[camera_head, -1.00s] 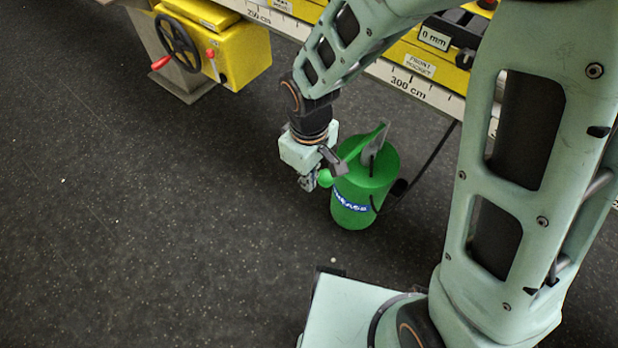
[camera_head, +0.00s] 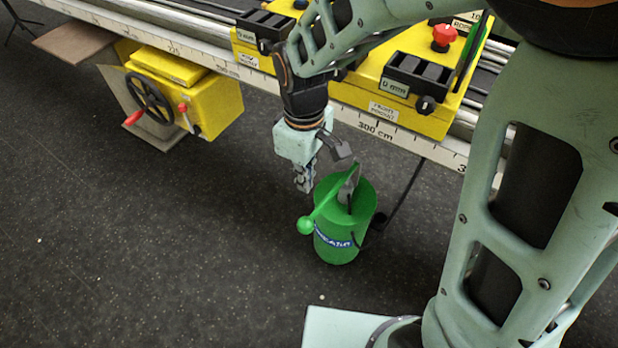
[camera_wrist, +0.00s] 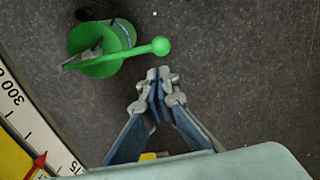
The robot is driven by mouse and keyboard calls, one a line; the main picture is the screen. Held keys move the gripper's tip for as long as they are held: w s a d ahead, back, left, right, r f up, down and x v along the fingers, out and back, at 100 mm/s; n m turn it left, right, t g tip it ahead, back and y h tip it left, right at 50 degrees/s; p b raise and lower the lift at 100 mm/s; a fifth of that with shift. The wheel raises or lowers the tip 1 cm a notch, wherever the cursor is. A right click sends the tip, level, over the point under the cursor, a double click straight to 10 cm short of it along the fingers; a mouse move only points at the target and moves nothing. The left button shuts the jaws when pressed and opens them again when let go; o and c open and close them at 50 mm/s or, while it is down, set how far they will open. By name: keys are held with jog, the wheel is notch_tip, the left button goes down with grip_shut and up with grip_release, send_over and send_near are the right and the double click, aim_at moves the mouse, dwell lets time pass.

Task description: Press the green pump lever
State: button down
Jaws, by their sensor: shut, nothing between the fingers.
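The green pump (camera_head: 338,242) is a bucket-like can standing on the floor, with a label on its side. Its green lever (camera_head: 325,205) slopes down from a grey bracket to a ball knob (camera_head: 305,226) out past the can's rim. My gripper (camera_head: 304,186) is shut and empty, pointing down, above and behind the knob and apart from it. In the wrist view the knob (camera_wrist: 161,46) shows just beyond the closed fingertips (camera_wrist: 158,78), with a gap between them. The pump can (camera_wrist: 103,52) is at the upper left there.
A long rail with a centimetre scale (camera_head: 345,122) and yellow carriages (camera_head: 440,115) runs behind the pump. A yellow box with a handwheel (camera_head: 150,98) stands to the left. A dark hose (camera_head: 408,188) runs from the pump to the rail.

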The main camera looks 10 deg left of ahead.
aim_at(306, 221)
jog(key=shift+s+f, duration=0.1)
jog(key=shift+f, duration=0.05)
notch_tip(306, 221, down, 14)
jog(key=b, duration=0.3)
dwell(0.5)
